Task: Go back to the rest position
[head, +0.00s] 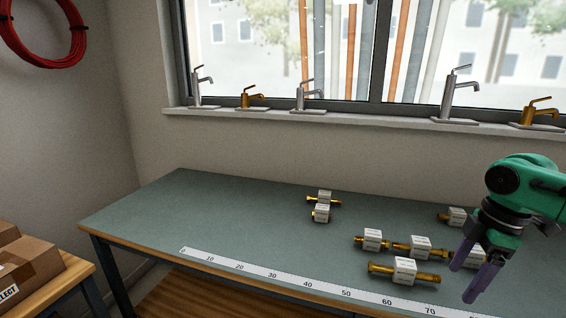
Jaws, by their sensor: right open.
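My right gripper (467,274) shows at the right of the head view, with a green wrist and purple fingers. It is open, its fingers apart and pointing down over the right part of the workbench (200,215). No object shows between its fingers. Several brass fittings with white labels lie on the bench, the nearest a long one (404,271) just left of the fingers. Another fitting (456,217) lies behind the gripper, and one beside it is partly hidden by the fingers. My left gripper is not in the view.
Two fittings (322,213) lie close together near the bench's middle. A numbered measuring strip (272,275) runs along the front edge. Cardboard boxes (28,267) stand on a side table at left. Several taps (452,97) stand on the windowsill. The bench's left half is clear.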

